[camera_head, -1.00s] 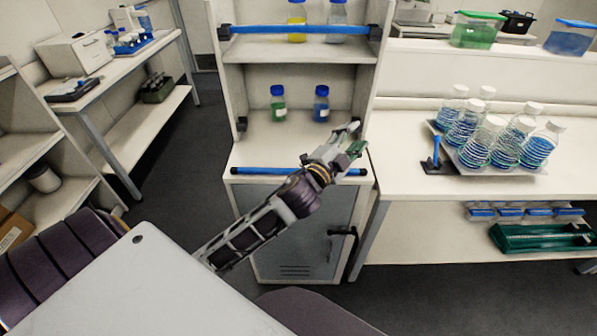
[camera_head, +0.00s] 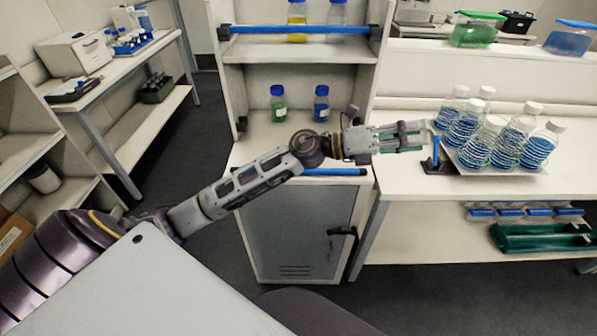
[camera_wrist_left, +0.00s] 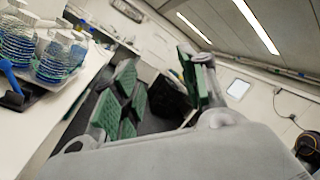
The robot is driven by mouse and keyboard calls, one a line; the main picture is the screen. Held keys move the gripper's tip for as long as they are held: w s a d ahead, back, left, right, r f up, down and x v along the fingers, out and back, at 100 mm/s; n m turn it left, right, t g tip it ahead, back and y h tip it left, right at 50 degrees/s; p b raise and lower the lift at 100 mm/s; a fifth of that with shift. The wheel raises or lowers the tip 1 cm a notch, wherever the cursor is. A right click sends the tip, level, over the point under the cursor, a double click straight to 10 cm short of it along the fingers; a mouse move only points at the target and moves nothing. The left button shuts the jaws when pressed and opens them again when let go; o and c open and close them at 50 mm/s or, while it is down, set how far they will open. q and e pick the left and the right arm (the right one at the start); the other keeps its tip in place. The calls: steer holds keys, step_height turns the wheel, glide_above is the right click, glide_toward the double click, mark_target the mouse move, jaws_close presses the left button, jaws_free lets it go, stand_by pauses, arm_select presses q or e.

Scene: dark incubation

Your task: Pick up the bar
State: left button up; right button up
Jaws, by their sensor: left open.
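A blue bar (camera_head: 338,172) lies along the front edge of the cabinet counter; my left arm hides its left part. A second blue bar (camera_head: 290,29) runs across the front of the upper shelf, with dark brackets at its ends. A short blue upright piece (camera_head: 435,152) on a black base stands beside the bottle tray; it also shows at the left of the left wrist view (camera_wrist_left: 11,78). My left gripper (camera_head: 420,137) is open and empty, pointing right, just left of this upright piece. Its green-padded fingers (camera_wrist_left: 157,88) show in the left wrist view. My right gripper is not in view.
A tray (camera_head: 510,171) of several bottles with blue contents stands on the right bench (camera_head: 410,185). Two blue-capped bottles (camera_head: 321,104) stand on the counter behind my arm. The bench front left of the tray is mostly clear.

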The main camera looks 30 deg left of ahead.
arm_select(q)
steer(key=a+f+m+g+y, duration=0.7)
steer(key=a+f+m+y, duration=0.15)
steer(key=f, duration=0.25)
steer(key=a+g+y, duration=0.1)
steer(key=a+y, duration=0.8)
steer(key=a, duration=1.3)
steer(key=shift+r+m, duration=0.35)
steer(key=shift+r, duration=0.05)
steer(key=shift+f, duration=0.1)
steer(key=shift+w+d+f+p, duration=0.1)
steer(key=shift+d+f+p, duration=0.05)
steer(key=shift+f, duration=1.25)
steer(key=shift+w+d+f+p, duration=0.1)
steer(key=shift+d+f+p, duration=0.1)
steer(key=shift+f, duration=1.2)
steer(key=shift+w+d+f+p, duration=0.1)
steer(key=shift+d+f, duration=0.05)
steer(key=shift+f, duration=1.25)
steer(key=shift+f, duration=0.1)
